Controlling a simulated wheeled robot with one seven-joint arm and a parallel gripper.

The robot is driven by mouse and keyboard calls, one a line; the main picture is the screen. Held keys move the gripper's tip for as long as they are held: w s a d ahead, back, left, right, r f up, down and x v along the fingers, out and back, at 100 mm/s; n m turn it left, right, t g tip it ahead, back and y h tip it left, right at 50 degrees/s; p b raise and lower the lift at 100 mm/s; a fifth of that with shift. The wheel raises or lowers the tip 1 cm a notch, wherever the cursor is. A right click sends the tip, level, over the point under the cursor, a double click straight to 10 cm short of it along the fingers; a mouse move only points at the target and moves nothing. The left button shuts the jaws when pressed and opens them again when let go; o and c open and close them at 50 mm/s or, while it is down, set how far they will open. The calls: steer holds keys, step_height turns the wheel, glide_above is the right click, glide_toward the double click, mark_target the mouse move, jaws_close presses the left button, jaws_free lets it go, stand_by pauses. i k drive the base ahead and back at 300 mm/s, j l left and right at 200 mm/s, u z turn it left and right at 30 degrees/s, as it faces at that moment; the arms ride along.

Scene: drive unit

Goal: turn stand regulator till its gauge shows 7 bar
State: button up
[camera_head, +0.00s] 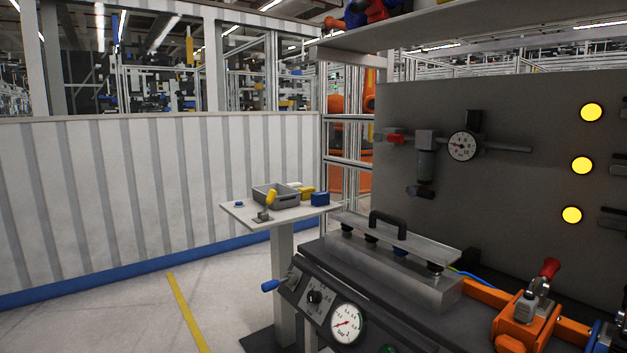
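A round white gauge (463,146) is on a pipe across the grey upright panel, with a scale that seems to run to 10. Its needle points roughly left; the exact reading is too small to tell. A black knob-like part (473,120) sits directly above and behind it. To its left on the same pipe hangs a grey cylindrical unit (426,162). A second, larger gauge (346,324) with a red needle is on the sloped front console, beside a black knob (314,297). I cannot tell from labels which is the stand regulator. My gripper is not in view.
A metal fixture with a black handle (388,226) stands on the bench before the panel. An orange clamp with a red-tipped lever (548,270) is at right. A blue-tipped lever (271,285) sticks out at the console's left. A small table (238,211) holds a grey bin.

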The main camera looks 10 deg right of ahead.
mark_target(473, 118)
steer(key=i+j+z, duration=0.1)
steer(key=i+z, duration=0.3)
steer(key=i+j+z, duration=0.2)
steer(key=z, duration=0.15)
steer(key=i+j, duration=0.05)
steer(key=i, duration=0.05)
